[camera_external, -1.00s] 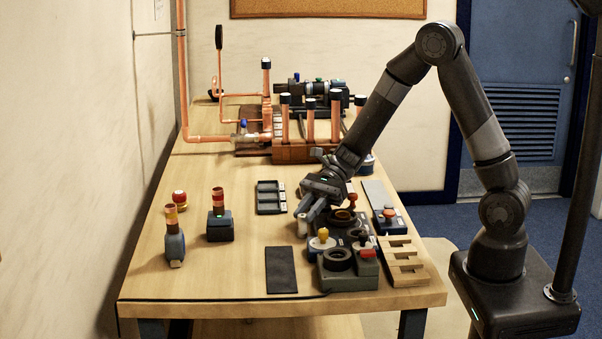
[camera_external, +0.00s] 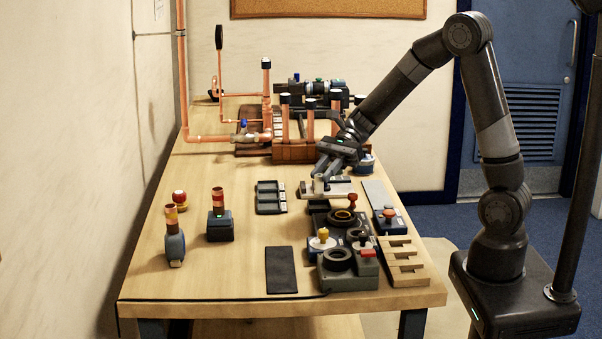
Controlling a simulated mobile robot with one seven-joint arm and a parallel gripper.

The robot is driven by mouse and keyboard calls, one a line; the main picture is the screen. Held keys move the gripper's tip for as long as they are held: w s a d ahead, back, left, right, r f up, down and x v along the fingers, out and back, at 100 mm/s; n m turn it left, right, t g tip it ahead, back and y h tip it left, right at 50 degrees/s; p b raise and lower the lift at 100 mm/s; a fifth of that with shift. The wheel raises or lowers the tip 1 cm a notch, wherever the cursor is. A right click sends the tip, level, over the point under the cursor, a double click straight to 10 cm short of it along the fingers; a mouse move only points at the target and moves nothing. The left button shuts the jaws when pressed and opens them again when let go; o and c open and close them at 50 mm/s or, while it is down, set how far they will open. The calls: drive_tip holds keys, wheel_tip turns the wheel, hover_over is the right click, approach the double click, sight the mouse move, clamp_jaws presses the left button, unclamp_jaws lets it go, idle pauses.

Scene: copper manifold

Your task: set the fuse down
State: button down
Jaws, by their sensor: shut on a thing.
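My gripper (camera_external: 321,176) points down over a pale flat plate (camera_external: 342,187) near the middle of the bench. It is shut on the fuse (camera_external: 318,185), a small pale piece at the fingertips. The fuse is largely hidden by the fingers and blends with the plate, so I cannot tell whether it touches it.
A dark compartment tray (camera_external: 269,197) lies to the left. Dark control boxes with a yellow knob (camera_external: 323,234) and a red knob (camera_external: 367,253) stand in front. The copper manifold (camera_external: 296,150) is behind.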

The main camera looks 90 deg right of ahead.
drive_tip(key=r+v, duration=0.1)
drive_tip(key=v, duration=0.4)
drive_tip(key=w+d, duration=0.3)
drive_tip(key=w, duration=0.4)
drive_tip(key=w+d, duration=0.3)
drive_tip(key=w, duration=0.4)
drive_tip(key=w+d, duration=0.2)
drive_tip(key=w, duration=1.5)
drive_tip(key=shift+w+a+f, duration=1.4)
drive_tip(key=shift+f, duration=0.4)
drive_tip(key=shift+w+a+f, duration=1.4)
drive_tip(key=shift+f, duration=0.35)
drive_tip(key=shift+w+a+f, duration=1.4)
drive_tip(key=shift+f, duration=0.4)
drive_tip(key=shift+f, duration=0.2)
drive_tip(key=c, duration=1.3)
unclamp_jaws()
drive_tip(key=shift+o, duration=0.2)
